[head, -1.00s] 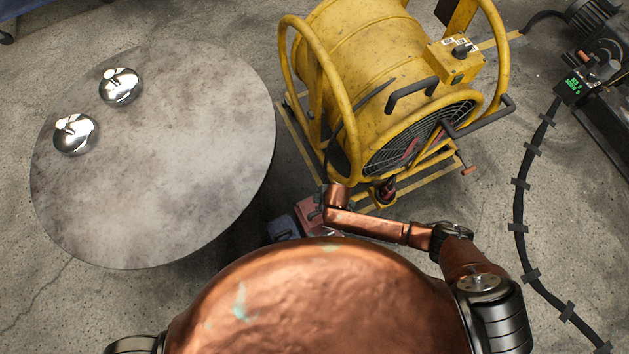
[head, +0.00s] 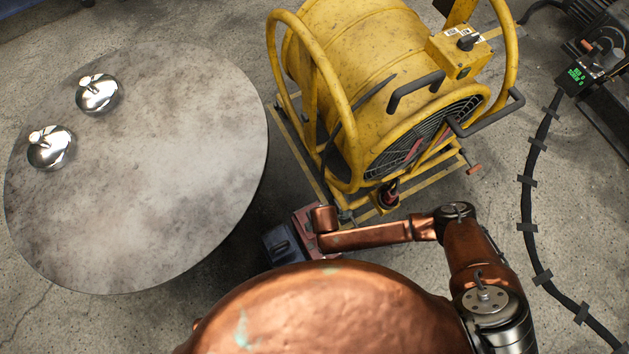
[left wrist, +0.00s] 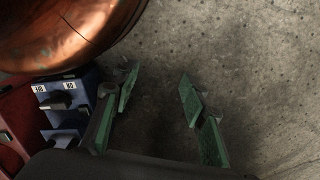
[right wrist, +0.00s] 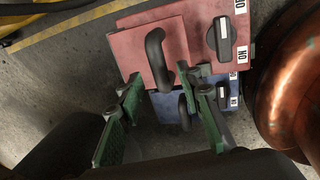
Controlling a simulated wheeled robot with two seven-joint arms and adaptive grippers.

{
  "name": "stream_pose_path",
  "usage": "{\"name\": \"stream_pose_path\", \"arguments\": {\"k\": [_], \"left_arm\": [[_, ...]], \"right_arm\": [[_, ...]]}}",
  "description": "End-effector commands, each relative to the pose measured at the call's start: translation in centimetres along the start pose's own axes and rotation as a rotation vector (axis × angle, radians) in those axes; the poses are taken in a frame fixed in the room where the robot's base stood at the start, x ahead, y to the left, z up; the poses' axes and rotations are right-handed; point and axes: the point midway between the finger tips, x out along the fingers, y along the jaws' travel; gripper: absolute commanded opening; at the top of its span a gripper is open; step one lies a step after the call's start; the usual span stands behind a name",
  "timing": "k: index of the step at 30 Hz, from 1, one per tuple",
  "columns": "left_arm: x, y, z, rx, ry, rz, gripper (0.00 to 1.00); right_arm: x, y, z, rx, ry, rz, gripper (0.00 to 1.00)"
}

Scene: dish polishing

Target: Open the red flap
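The red flap (right wrist: 136,42) is on a red box with a curved black handle (right wrist: 157,58), a black knob (right wrist: 222,38) and an ON label in the right wrist view. The flap looks shut. My right gripper (right wrist: 168,84) is open, with green-padded fingers on either side of the handle's lower end; I cannot tell whether they touch it. In the head view the red box (head: 304,224) lies partly under my right arm, which hides the gripper. My left gripper (left wrist: 157,82) is open and empty over the floor, outside the head view.
A blue box (head: 280,242) with its own handle (right wrist: 184,112) stands beside the red one. A round table (head: 150,200) with two shiny bowls is at the left. A yellow fan (head: 370,90) stands behind the boxes. A black cable (head: 527,205) crosses the floor at right.

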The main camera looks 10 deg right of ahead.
Motion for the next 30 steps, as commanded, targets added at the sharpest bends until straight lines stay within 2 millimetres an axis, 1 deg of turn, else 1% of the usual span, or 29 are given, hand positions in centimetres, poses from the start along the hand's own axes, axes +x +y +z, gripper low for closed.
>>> {"name": "stream_pose_path", "arguments": {"k": [1, 3, 9, 13, 20, 30], "left_arm": [[-0.5, 0.2, -0.2, 0.000, 0.001, 0.003, 0.40], [-1.5, 0.4, -0.4, 0.000, 0.001, 0.006, 0.40], [-3.2, 0.7, -0.8, 0.000, 0.001, 0.011, 0.40], [-3.6, 0.8, -0.9, 0.000, 0.001, 0.012, 0.40], [-3.7, 0.8, -0.9, 0.000, 0.001, 0.012, 0.40], [-3.7, 0.8, -0.9, 0.000, 0.001, 0.012, 0.40]], "right_arm": [[0.7, -0.1, -0.1, 0.000, 0.001, -0.002, 0.33], [1.2, -0.1, -0.1, 0.000, 0.002, -0.002, 0.33], [2.1, -0.1, -0.1, 0.001, 0.001, -0.001, 0.33], [2.2, 0.0, -0.1, 0.001, 0.001, 0.000, 0.33], [2.1, 0.0, -0.1, 0.001, 0.001, 0.000, 0.33], [2.1, 0.0, -0.1, 0.001, 0.002, 0.000, 0.10]]}}
